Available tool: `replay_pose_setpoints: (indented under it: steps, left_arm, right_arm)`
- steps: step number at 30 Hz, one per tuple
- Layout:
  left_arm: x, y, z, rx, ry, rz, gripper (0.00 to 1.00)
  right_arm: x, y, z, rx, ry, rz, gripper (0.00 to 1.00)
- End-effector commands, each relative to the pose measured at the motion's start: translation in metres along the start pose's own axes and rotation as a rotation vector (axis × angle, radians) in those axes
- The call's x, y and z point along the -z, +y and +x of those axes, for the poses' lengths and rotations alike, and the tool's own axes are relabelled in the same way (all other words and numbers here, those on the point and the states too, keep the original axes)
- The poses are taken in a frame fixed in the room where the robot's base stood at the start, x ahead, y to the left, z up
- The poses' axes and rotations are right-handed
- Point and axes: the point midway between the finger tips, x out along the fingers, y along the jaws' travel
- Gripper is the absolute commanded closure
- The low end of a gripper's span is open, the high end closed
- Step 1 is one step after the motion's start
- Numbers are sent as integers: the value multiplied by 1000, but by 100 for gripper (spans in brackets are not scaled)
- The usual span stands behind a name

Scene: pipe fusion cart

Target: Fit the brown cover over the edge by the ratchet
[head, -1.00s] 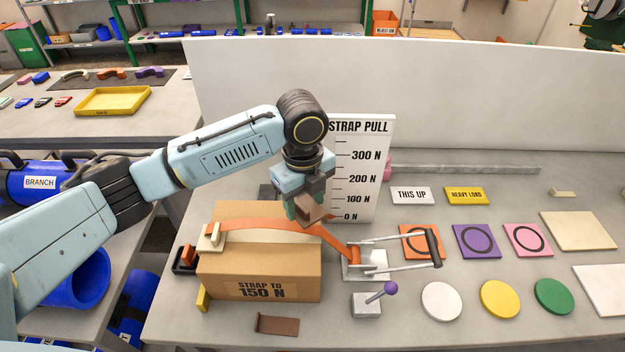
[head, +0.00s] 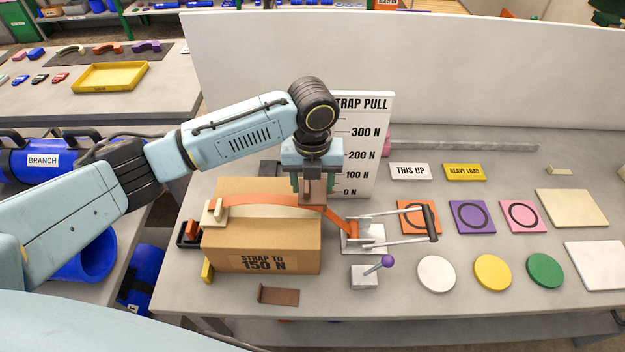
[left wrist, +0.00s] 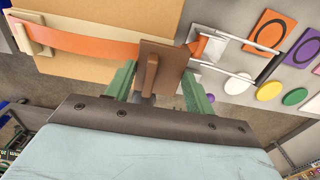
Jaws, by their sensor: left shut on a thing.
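My left gripper (head: 312,188) is shut on a brown cover (head: 313,190), above the right end of the cardboard box (head: 225,248). The cover also shows between the green fingers in the left wrist view (left wrist: 168,58). It hangs over the orange strap (head: 335,216) near the box's top right edge, on the ratchet's side; I cannot tell whether it touches. The strap runs across the box top to the silver ratchet (head: 365,236) on the right. A cream cover (head: 214,211) sits over the box's left edge. My right gripper is not in view.
A second brown piece (head: 278,295) lies in front of the box. A purple-knobbed lever (head: 365,276) stands before the ratchet. The strap pull scale board (head: 370,130) stands behind the gripper. Coloured squares and discs lie to the right.

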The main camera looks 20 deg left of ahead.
Motion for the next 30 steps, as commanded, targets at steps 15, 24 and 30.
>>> replay_pose_setpoints:
  steps: [15,24,30]
  left_arm:
    - [0,0,40,-1,1,-1,68]
    - [0,0,60,-1,1,-1,68]
    - [0,0,64,0,0,0,68]
  right_arm:
    - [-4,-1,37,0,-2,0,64]
    - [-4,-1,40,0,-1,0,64]
    - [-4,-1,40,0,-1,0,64]
